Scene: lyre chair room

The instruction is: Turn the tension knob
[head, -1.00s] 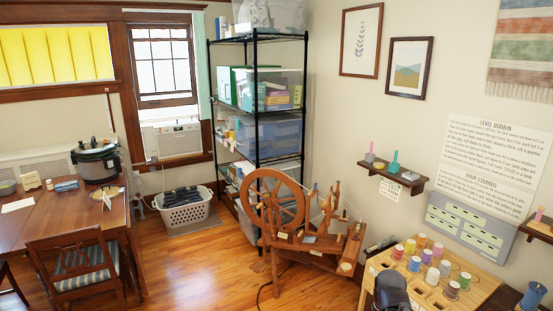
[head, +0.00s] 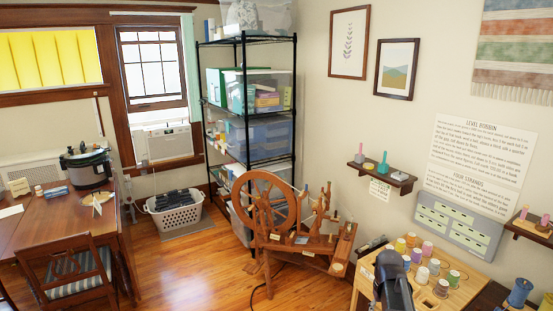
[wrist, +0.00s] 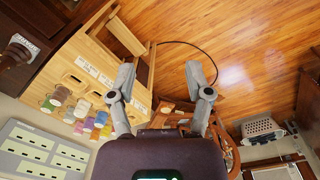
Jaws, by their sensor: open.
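The wooden spinning wheel (head: 309,243) stands on the floor right of the shelf rack, with its large round wheel on the left and small upright parts on the right. Its tension knob is too small to tell apart. In the wrist view, part of the spinning wheel (wrist: 233,155) shows beyond my gripper (wrist: 160,78), partly hidden by it. My gripper is open with its two grey fingers apart and nothing between them. In the head view, my dark arm rises at the bottom, in front of the spool table and to the right of the spinning wheel.
A wooden spool table (head: 368,274) with several thread spools stands right of the spinning wheel. A small wall shelf (head: 400,184) hangs above. The laundry basket (head: 174,219) and wire rack (head: 244,110) are behind. A chair (head: 65,270) stands left; the floor between is open.

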